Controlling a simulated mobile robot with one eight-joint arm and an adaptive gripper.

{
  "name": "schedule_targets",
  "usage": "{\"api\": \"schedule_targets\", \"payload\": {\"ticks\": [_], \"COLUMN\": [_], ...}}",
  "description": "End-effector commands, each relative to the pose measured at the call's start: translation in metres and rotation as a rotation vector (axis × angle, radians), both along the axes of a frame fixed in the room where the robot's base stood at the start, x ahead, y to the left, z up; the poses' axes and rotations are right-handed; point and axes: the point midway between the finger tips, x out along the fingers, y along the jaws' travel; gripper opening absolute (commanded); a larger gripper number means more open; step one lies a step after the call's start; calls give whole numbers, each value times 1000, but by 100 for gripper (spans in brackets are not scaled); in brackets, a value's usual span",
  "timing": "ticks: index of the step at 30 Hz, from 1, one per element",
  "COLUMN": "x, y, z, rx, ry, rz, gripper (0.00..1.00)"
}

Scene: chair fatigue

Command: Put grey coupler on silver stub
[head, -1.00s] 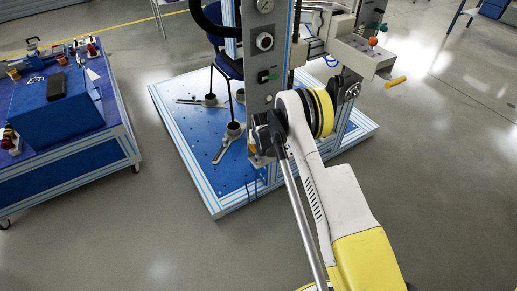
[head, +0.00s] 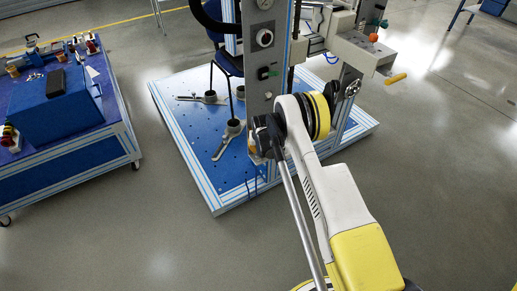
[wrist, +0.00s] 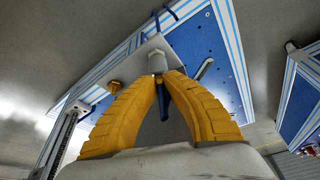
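In the wrist view, my gripper (wrist: 161,78) has its two yellow fingers drawn together at the tips. A short grey cylinder, which looks like the grey coupler (wrist: 157,62), sits between the fingertips and stands out beyond them. It is up against a pale grey bracket plate (wrist: 135,66). I cannot make out the silver stub apart from the coupler or plate, so I cannot tell whether the two are joined. In the head view the gripper, coupler and stub are not visible; my arm reaches to the grey column of the test stand (head: 260,85).
A brass knob (wrist: 113,86) is close to the left finger. The stand's blue base (head: 205,165) carries a chair (head: 228,62). A blue trolley (head: 80,155) stands at the left. The floor between them is clear.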

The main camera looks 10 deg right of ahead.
Motion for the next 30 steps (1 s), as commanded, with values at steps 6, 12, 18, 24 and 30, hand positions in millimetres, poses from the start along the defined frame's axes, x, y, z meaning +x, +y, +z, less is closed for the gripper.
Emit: {"api": "schedule_targets", "payload": {"ticks": [6,12,18,24,30], "x": [0,0,-5,-20,-33], "y": [0,0,0,1,2], "z": [-1,-1,13,53,90], "rx": [0,0,0,0,0], "ry": [0,0,0,0,0], "rz": [0,0,0,0,0], "gripper": [31,31,31,31,31]}}
